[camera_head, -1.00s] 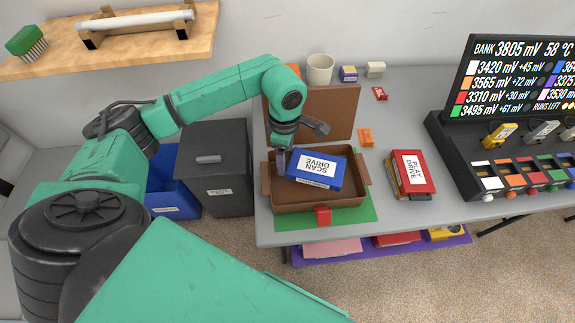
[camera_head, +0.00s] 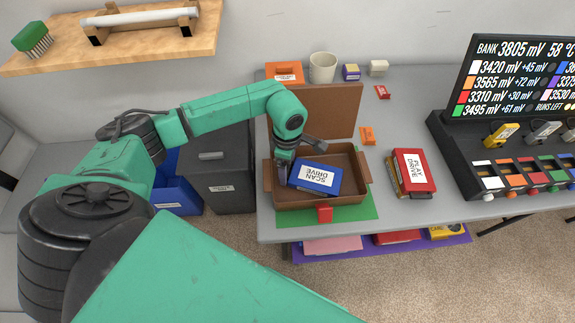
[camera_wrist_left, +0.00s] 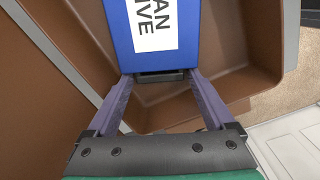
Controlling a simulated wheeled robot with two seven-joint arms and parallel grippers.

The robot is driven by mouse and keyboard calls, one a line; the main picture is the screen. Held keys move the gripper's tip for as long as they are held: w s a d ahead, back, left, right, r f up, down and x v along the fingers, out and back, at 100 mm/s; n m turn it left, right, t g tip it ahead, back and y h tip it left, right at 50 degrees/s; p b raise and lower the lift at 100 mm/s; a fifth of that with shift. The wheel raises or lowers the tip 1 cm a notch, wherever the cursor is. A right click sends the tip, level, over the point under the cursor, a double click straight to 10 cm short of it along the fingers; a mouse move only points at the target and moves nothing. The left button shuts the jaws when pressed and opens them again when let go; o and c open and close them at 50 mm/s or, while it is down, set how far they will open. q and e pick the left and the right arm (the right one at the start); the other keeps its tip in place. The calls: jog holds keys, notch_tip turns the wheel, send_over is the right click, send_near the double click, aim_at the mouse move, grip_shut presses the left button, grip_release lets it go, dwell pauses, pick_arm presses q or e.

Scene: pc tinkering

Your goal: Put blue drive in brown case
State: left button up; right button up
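The blue drive (camera_head: 315,178), labelled SCAN DRIVE, is within the walls of the open brown case (camera_head: 366,180), towards its left side. I cannot tell whether it rests on the case floor. My left gripper (camera_head: 288,182) reaches into the case at the drive's left end. In the left wrist view, its two fingers (camera_wrist_left: 159,76) close around the dark tab at the end of the blue drive (camera_wrist_left: 120,30). The brown case (camera_wrist_left: 235,85) surrounds them there. My right gripper is not in view.
The case stands on a green mat (camera_head: 365,211) with its lid (camera_head: 335,108) raised behind. A red PLAY DRIVE (camera_head: 414,170) lies to the right. A dark cabinet (camera_head: 228,185) and blue bin (camera_head: 178,195) stand left of the table. A battery display (camera_head: 515,85) stands at right.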

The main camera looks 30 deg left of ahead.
pick_arm(q)
jog(key=shift+r, duration=0.55)
notch_tip(320, 180, up, 11)
jog(key=b, duration=0.1)
jog(key=shift+b, duration=0.4)
